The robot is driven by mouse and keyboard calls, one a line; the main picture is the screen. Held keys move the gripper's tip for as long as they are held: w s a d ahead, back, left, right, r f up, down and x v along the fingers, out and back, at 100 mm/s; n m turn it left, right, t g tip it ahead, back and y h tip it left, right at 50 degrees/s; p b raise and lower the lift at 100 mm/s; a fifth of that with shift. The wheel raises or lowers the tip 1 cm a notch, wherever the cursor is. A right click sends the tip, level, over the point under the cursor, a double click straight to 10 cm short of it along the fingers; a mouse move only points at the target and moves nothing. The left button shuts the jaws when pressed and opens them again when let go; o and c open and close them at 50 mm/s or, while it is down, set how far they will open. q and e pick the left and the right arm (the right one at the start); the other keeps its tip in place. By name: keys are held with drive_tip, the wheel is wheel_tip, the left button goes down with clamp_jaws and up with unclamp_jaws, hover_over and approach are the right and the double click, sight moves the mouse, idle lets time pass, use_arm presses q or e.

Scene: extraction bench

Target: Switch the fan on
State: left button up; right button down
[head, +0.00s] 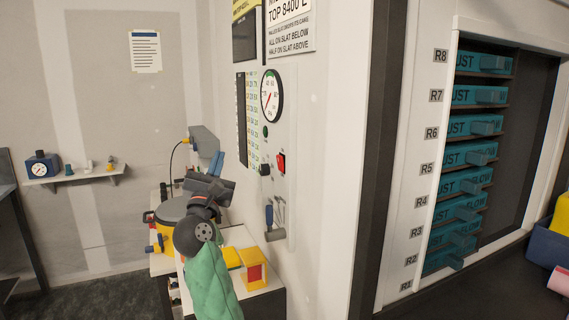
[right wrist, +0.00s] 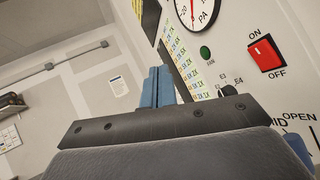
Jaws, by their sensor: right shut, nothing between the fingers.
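The fan switch is a red rocker (head: 281,163) on the wall panel, below a round gauge. It also shows in the right wrist view (right wrist: 264,53), with ON printed above it and OFF below. I cannot tell which side of the rocker is pressed. A small round green indicator (head: 265,131) sits above and left of it, also in the right wrist view (right wrist: 206,52). My right gripper (head: 216,161) is left of the panel, its blue fingers (right wrist: 158,86) shut together and empty, apart from the switch. My left gripper is not in view.
A black knob (head: 265,169) is left of the switch, and a handle (head: 275,234) hangs lower on the panel. A yellow container (head: 172,212) stands on the bench below my right arm. A rack of teal drawers (head: 468,155) is at the right.

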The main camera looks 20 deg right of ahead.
sight(281, 163)
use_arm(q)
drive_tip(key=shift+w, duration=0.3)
use_arm(e)
drive_tip(key=d+f+m+g+h, duration=0.1)
drive_tip(key=d+f+m+g, duration=0.3)
drive_tip(key=m, duration=0.4)
drive_tip(key=shift+w+f+g+h, duration=0.15)
drive_tip(key=shift+f+g+h, duration=0.15)
drive_tip(key=shift+f+g, duration=0.4)
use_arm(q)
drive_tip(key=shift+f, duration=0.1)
use_arm(e)
drive_tip(key=shift+d+r, duration=0.2)
